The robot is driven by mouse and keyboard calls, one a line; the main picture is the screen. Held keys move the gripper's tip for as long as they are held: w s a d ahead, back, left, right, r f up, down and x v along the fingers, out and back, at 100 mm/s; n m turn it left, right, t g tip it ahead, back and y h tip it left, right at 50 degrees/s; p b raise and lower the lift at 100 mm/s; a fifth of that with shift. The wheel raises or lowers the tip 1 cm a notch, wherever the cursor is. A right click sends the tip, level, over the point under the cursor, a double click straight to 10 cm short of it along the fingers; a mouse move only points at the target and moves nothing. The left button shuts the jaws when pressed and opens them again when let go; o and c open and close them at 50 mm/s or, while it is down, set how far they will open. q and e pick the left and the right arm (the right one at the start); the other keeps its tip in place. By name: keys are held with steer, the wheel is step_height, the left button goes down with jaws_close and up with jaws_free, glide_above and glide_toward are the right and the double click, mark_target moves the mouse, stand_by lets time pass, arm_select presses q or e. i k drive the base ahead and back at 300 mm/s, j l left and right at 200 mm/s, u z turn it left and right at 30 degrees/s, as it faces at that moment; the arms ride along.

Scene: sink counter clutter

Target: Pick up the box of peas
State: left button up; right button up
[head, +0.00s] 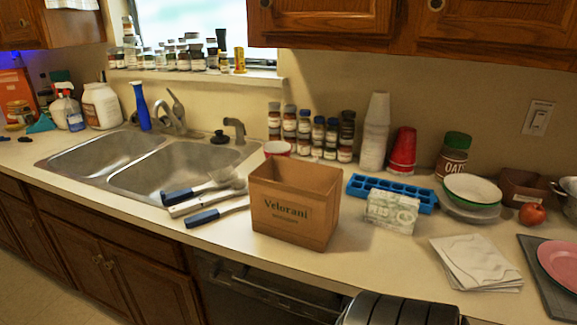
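The box of peas (392,211) appears to be the small white and green package lying on the counter right of centre. Its printing is too small to read surely. It sits just in front of a blue ice cube tray (424,206) and to the right of an open brown cardboard box (295,212). Its front and top are in plain sight, with nothing on top of it.
Folded white cloths (474,263) lie right of the package, with stacked bowls (472,190) behind. Blue-handled utensils (217,214) lie left of the cardboard box, by the double sink (165,170). Bare counter (375,255) lies in front of the package.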

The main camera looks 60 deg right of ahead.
mark_target(394, 211)
steer(key=i+z, duration=0.1)
steer(key=z, duration=0.7)
steer(key=i+j+z, duration=0.15)
steer(key=z, duration=0.7)
steer(key=i+j+z, duration=0.1)
steer(key=z, duration=0.3)
steer(key=j, duration=0.1)
